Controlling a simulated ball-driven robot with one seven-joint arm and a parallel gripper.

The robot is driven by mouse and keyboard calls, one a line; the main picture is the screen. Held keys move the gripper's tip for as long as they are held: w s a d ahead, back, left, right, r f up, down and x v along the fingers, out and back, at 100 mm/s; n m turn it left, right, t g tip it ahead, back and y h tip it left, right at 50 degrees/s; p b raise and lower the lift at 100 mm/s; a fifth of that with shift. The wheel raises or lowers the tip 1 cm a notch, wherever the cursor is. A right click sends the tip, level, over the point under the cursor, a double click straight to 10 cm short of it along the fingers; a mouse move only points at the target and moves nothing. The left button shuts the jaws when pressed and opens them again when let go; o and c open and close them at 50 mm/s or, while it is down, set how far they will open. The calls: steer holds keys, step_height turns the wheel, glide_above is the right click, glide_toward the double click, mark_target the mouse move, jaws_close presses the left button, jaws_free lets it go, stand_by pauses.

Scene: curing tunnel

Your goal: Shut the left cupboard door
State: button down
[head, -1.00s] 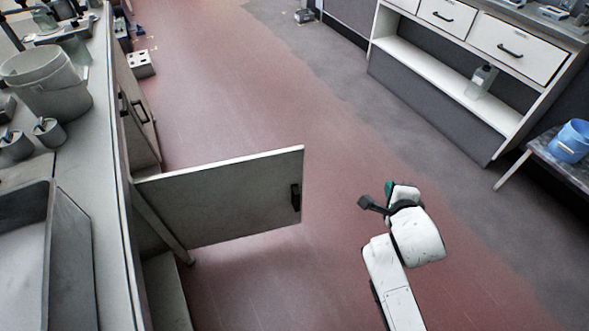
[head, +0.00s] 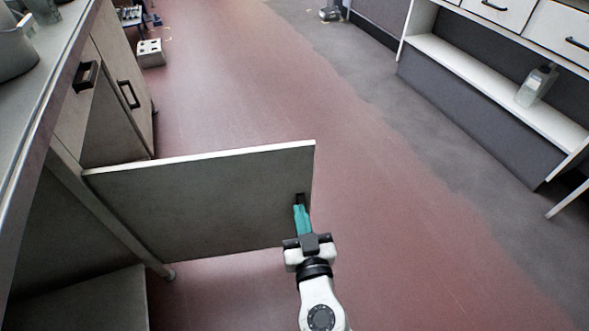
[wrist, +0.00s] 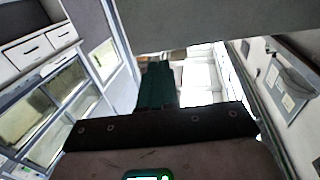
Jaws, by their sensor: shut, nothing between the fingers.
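The open cupboard door (head: 200,205) is a flat grey panel standing out from the cupboard front at left, across the aisle. A dark handle (head: 300,198) shows near its free right edge. My gripper (head: 301,210) has teal fingers, shut and empty, at the door's free end, over the lower part of the handle in the picture. I cannot tell whether they touch. In the wrist view the fingers (wrist: 158,82) point ahead, and a grey panel (wrist: 190,22), likely the door, fills the top. The open cupboard space (head: 75,245) shows at lower left.
Another closed door with a dark handle (head: 128,94) and a drawer (head: 76,110) lie farther along the left counter (head: 40,90). A grey block (head: 151,53) sits on the floor beyond. The red floor (head: 400,220) right of the door is clear; a shelf unit (head: 490,90) stands right.

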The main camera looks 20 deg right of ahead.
mark_target(288, 159)
steer(key=p+x, duration=0.1)
steer(key=x, duration=1.1)
steer(key=shift+w+d+r+p, duration=0.15)
steer(key=shift+w+p, duration=0.1)
steer(key=shift+p, duration=0.1)
steer(key=shift+w+d, duration=0.1)
steer(key=shift+w, duration=0.55)
